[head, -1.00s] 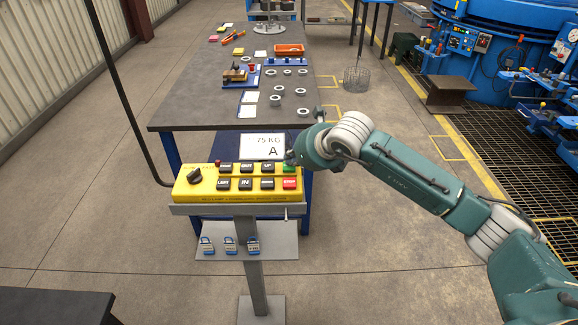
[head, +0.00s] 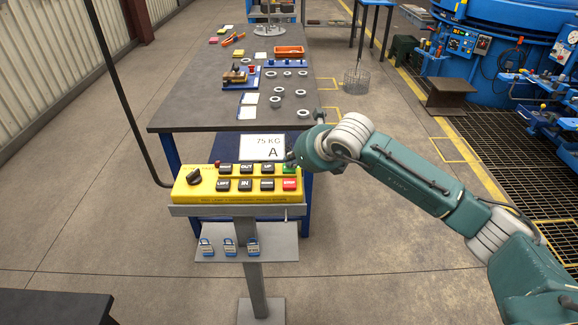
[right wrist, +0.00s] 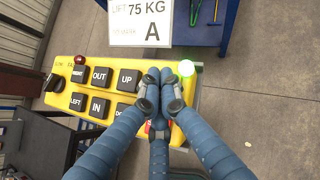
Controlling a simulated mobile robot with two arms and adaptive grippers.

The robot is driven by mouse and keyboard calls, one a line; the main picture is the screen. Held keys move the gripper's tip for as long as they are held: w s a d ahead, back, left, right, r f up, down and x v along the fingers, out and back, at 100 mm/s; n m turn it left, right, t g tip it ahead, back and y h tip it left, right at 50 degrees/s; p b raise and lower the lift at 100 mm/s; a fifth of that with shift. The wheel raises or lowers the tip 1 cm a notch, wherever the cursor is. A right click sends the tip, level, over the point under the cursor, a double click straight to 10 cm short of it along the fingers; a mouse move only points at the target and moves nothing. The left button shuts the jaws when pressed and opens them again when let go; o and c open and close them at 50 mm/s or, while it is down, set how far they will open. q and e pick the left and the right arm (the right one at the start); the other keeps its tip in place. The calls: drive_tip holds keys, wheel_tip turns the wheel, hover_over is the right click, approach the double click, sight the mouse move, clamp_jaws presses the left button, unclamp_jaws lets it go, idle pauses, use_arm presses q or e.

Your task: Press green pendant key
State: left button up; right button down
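The yellow pendant box (head: 183,190) lies on a grey stand, with black keys, a red stop key (head: 290,184) and a black knob. The green key (head: 290,170) is at the right end of its upper row, partly covered by my right gripper (head: 291,159) in the head view. In the right wrist view the green key (right wrist: 186,68) glows bright green. There the blue-grey fingers of my right gripper (right wrist: 160,92) are drawn together, empty, with their tips beside the key. Whether they touch it, I cannot tell. My left gripper is not in view.
A sign reading 75 KG A (head: 262,147) stands behind the pendant. A padlock shelf (head: 275,254) is below it. The workbench (head: 190,112) beyond holds rings and small trays. A black cable (head: 125,100) rises at the left.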

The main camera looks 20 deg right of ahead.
drive_tip(key=shift+r, duration=0.75)
drive_tip(key=shift+r, duration=0.1)
drive_tip(key=shift+r+p, duration=1.2)
drive_tip(key=shift+r, duration=1.25)
